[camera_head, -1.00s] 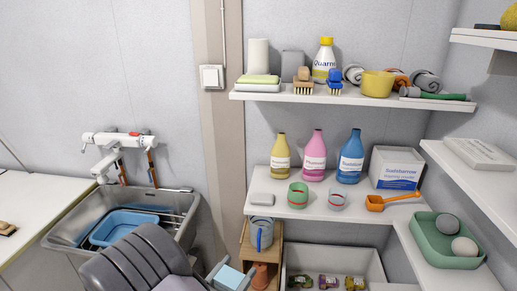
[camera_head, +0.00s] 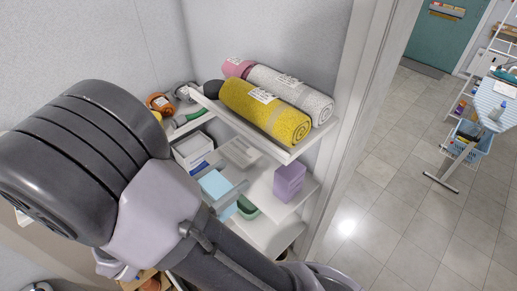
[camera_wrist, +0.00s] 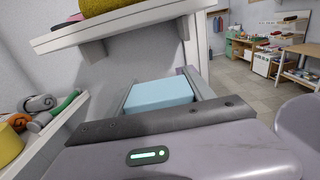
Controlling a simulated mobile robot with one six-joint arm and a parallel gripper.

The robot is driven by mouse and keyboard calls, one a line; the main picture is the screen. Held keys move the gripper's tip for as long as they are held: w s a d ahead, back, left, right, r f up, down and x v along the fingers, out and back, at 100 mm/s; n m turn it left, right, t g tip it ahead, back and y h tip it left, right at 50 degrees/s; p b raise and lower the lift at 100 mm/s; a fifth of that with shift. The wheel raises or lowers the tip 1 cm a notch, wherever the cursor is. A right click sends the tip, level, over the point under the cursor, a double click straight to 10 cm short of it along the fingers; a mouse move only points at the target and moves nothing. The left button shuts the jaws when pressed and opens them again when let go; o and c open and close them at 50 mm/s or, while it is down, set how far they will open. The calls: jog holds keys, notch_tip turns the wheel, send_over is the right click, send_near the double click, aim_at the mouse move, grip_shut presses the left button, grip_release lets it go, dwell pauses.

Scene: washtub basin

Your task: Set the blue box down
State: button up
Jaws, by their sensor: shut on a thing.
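The light blue box (camera_head: 214,184) is held between the fingers of my gripper (camera_head: 228,194). In the wrist view, the box (camera_wrist: 158,92) sits between the two grey fingers of my gripper (camera_wrist: 161,96), its top face showing. In the head view, the box appears in front of a white shelf (camera_head: 262,190) that carries a purple box. In the wrist view, it appears below an upper shelf (camera_wrist: 120,32). Whether the blue box touches a surface cannot be told. My arm hides much of the head view's left side.
A purple box (camera_head: 289,181) stands right of the blue box. A flat white packet (camera_head: 240,152) lies behind it, and a white carton (camera_head: 192,149) stands to the left. The upper shelf holds a yellow roll (camera_head: 265,110) and a white roll (camera_head: 292,92).

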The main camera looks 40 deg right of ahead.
jog(key=w+d+f, duration=0.1)
jog(key=d, duration=0.4)
jog(key=w+d+f+p, duration=0.1)
jog(key=w+d+f, duration=0.1)
jog(key=d, duration=0.2)
jog(key=w+d+f, duration=0.1)
jog(key=d+f, duration=0.1)
jog(key=d, duration=0.3)
jog(key=shift+w+d+f, duration=0.15)
jog(key=shift+w+d, duration=0.15)
jog(key=shift+d, duration=0.05)
jog(key=shift+s, duration=0.1)
jog(key=shift+f, duration=0.15)
jog(key=o, duration=1.6)
